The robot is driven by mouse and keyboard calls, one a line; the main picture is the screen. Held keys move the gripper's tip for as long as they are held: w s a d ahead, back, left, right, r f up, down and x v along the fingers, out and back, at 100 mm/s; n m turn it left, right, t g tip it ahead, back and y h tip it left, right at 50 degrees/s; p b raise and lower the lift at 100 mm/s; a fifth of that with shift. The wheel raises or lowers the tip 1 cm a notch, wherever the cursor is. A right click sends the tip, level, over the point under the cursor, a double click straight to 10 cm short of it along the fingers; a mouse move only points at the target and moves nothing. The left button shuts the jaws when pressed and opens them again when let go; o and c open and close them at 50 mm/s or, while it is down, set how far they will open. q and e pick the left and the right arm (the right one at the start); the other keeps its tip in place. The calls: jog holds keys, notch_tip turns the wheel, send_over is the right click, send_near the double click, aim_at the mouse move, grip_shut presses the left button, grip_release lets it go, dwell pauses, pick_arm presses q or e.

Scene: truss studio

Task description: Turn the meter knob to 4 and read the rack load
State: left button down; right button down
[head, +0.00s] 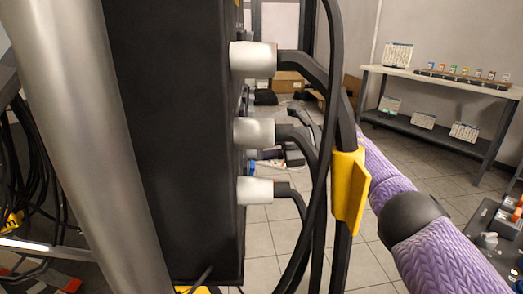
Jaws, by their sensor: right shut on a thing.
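No meter face, knob or number scale can be made out. A tall black cabinet (178,150) fills the left middle, close to me; I cannot tell whether it is the rack. Three white connectors (253,60) stick out of its right side, with black cables (325,120) hanging from them. My right arm (445,258), in a purple sleeve, reaches from the lower right up and left behind the cables. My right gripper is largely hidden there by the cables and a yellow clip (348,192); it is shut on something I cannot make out. My left gripper is not in view.
A silver pole (75,130) stands close on the left, with coiled black cables (38,165) behind it. A shelf table (440,80) with small coloured items stands at the back right. Boxes (288,82) lie on the tiled floor (365,265). Open floor lies towards the table.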

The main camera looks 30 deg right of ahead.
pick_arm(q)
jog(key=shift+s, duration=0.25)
pick_arm(e)
jog(key=c, duration=0.5)
grip_release()
jog(key=shift+c, duration=0.2)
jog(key=o, duration=0.4)
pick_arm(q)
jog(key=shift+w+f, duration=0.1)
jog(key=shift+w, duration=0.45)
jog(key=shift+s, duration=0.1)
